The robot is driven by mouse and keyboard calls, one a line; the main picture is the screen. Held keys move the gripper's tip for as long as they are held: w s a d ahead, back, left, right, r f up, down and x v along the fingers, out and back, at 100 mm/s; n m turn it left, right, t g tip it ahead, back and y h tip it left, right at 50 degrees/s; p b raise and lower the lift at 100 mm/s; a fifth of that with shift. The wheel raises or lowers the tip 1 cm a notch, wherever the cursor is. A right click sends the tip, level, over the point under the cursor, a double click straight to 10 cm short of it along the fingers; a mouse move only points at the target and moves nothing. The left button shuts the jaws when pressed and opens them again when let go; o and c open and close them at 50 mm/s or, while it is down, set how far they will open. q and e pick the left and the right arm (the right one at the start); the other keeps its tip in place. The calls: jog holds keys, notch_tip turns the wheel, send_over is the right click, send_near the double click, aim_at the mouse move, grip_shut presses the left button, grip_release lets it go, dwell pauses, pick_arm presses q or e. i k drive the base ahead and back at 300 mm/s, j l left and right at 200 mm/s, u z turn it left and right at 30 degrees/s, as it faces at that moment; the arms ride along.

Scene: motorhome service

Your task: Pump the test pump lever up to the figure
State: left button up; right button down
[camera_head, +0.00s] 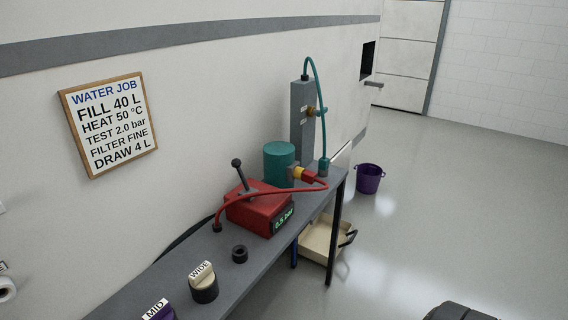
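The red test pump (258,211) stands on the grey bench. Its dark lever (243,177) with a round black knob sticks up from the top, leaning to the left. The pump's small display (284,219) has green digits that look like 0.5 bar. The job board (108,124) on the wall reads TEST 2.0 bar, among other lines. A red hose (262,192) runs from a fitting at the pump's left over the pump to a red and yellow coupling (302,174).
A teal cylinder (279,163) and a grey post (301,120) with a teal hose stand behind the pump. A black ring (240,254) and the WIDE piece (204,284) lie nearer on the bench (172,269).

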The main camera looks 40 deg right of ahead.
aim_at(235, 162)
jog(key=z, duration=0.9)
